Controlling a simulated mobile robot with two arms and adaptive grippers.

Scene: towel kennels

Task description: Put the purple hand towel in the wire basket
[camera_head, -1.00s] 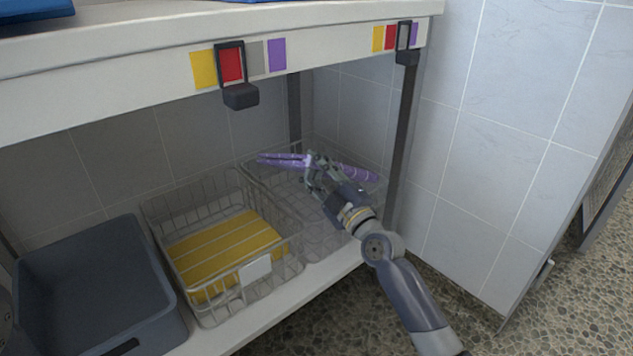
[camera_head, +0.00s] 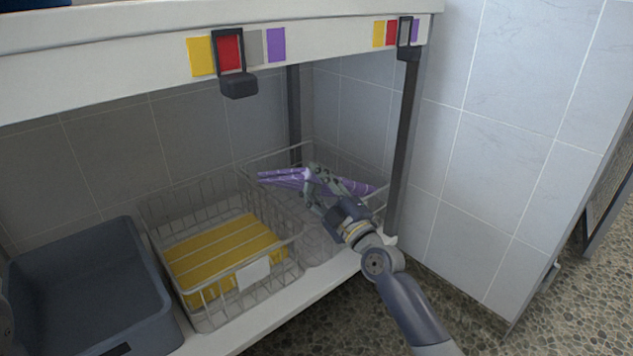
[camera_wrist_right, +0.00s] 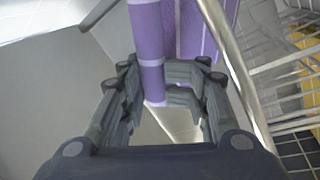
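The purple hand towel (camera_head: 285,177) is folded into a long strip with pale stripes. My right gripper (camera_head: 312,180) is shut on its middle, and both ends stick out to the sides. The towel hangs low over the right-hand wire basket (camera_head: 275,158), about level with its rim; I cannot tell whether it touches the wires. In the right wrist view the towel (camera_wrist_right: 150,50) runs between the fingers of my right gripper (camera_wrist_right: 165,80), with a basket wire close on the right. My left gripper is not in view.
Another wire basket (camera_head: 214,323) with a yellow towel (camera_head: 225,255) stands to the left. A grey bin (camera_head: 85,285) is further left. The shelf above (camera_head: 130,85) carries colour tags and a black clip (camera_head: 238,85). A dark post (camera_head: 405,140) stands right of the basket.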

